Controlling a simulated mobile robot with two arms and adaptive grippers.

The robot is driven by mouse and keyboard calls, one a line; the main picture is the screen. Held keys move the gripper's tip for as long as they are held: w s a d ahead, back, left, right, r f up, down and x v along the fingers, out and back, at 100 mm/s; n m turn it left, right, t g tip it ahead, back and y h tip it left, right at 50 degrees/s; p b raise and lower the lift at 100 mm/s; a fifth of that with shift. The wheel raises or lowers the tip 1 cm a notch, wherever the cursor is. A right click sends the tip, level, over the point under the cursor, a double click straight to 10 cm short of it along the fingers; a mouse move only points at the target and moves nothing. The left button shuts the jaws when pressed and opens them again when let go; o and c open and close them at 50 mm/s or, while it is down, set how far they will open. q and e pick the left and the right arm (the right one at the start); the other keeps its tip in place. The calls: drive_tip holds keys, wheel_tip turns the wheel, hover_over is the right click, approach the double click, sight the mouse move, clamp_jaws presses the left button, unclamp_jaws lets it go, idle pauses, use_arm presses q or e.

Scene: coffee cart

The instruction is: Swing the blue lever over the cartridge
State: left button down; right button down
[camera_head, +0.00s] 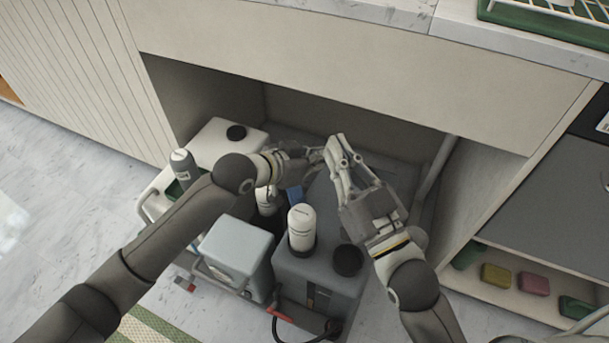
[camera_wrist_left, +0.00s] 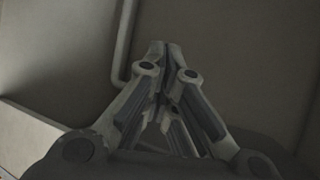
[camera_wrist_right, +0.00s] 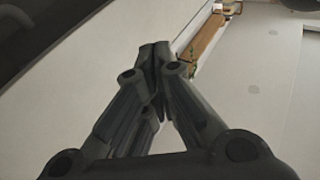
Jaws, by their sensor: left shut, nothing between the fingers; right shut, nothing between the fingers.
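A small blue piece that looks like the lever (camera_head: 295,195) shows below my left gripper, among the units in the cabinet bay. A white cylindrical cartridge (camera_head: 265,203) stands just left of it, partly hidden by my left arm. Another white cylinder (camera_head: 302,222) stands upright on the grey unit in front. My left gripper (camera_head: 318,154) is shut and empty above and behind the blue piece; its closed fingers show in the left wrist view (camera_wrist_left: 166,52). My right gripper (camera_head: 335,143) is shut and empty beside it, with fingertips close; they show in the right wrist view (camera_wrist_right: 154,52).
A grey unit (camera_head: 318,275) with a black cap (camera_head: 348,260) stands in front. A light box (camera_head: 236,248) and a white tank (camera_head: 222,142) are to its left. The bay's right wall and a pale pipe (camera_head: 438,170) bound the right side. Sponges (camera_head: 535,283) lie on a shelf.

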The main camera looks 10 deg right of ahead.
use_arm(q)
drive_tip(key=a+f+g+y, duration=0.1)
drive_tip(key=a+f, duration=0.1)
drive_tip(key=w+a+f+g+y, duration=0.1)
drive_tip(key=a+f+y, duration=0.1)
drive_tip(key=shift+a+p, duration=0.15)
drive_tip(key=shift+p, duration=0.2)
use_arm(e)
drive_tip(key=shift+w+d+f+g+h, duration=0.2)
drive_tip(key=shift+w+d+g+h, duration=0.15)
drive_tip(key=shift+d+g+h, duration=0.3)
use_arm(q)
drive_tip(key=shift+w, duration=0.1)
use_arm(e)
drive_tip(key=shift+a+r+t, duration=0.15)
drive_tip(key=shift+t, duration=0.1)
